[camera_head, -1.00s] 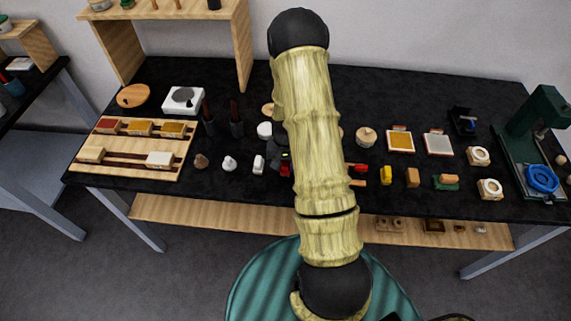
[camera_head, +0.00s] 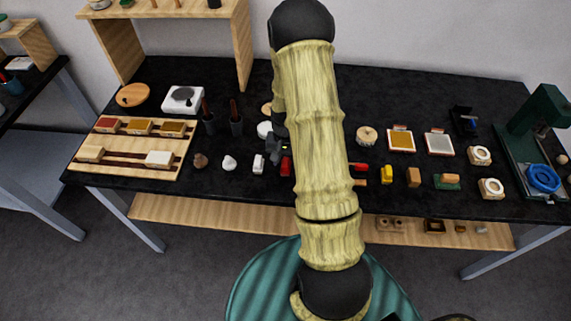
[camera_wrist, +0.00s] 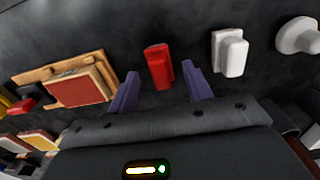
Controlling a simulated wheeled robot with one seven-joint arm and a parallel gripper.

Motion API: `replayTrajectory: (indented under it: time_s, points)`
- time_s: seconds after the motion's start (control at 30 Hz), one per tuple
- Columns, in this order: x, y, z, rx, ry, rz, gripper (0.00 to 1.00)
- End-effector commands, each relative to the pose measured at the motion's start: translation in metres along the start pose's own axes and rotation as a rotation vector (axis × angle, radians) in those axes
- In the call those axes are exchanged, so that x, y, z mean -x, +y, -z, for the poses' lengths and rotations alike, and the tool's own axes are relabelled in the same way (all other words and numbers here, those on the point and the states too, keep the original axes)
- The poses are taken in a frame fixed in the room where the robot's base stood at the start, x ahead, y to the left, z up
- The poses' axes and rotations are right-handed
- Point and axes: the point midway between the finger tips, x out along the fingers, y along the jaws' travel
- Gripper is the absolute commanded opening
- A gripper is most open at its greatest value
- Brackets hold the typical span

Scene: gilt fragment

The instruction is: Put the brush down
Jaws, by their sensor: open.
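No brush can be made out for certain. My gripper (camera_wrist: 160,73) is open, its two purple fingers apart, with nothing held between them. A small red block-like piece (camera_wrist: 158,66) lies on the black table just beyond the fingertips, in line with the gap. In the head view this red piece (camera_head: 285,166) lies beside my dark gripper (camera_head: 274,150), which is partly hidden by my arm. Two dark cups (camera_head: 209,127) (camera_head: 237,129) at the left hold upright brown-handled tools, perhaps brushes.
A white block (camera_wrist: 231,54) and a rounded white piece (camera_wrist: 297,37) are right of the red piece. A wooden piece with a red pad (camera_wrist: 80,88) is left. A wooden tray (camera_head: 112,168) fills the table's left end; a green press (camera_head: 540,110) stands right.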

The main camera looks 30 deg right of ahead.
Motion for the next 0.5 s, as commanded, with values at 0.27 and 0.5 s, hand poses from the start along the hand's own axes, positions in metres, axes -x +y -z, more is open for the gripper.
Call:
replayTrajectory:
  time_s: [0.27,0.5]
  points:
    - [0.043,0.0,0.001,-0.001,0.004,0.001,0.5]
    - [0.08,0.0,0.001,-0.001,0.004,0.001,0.5]
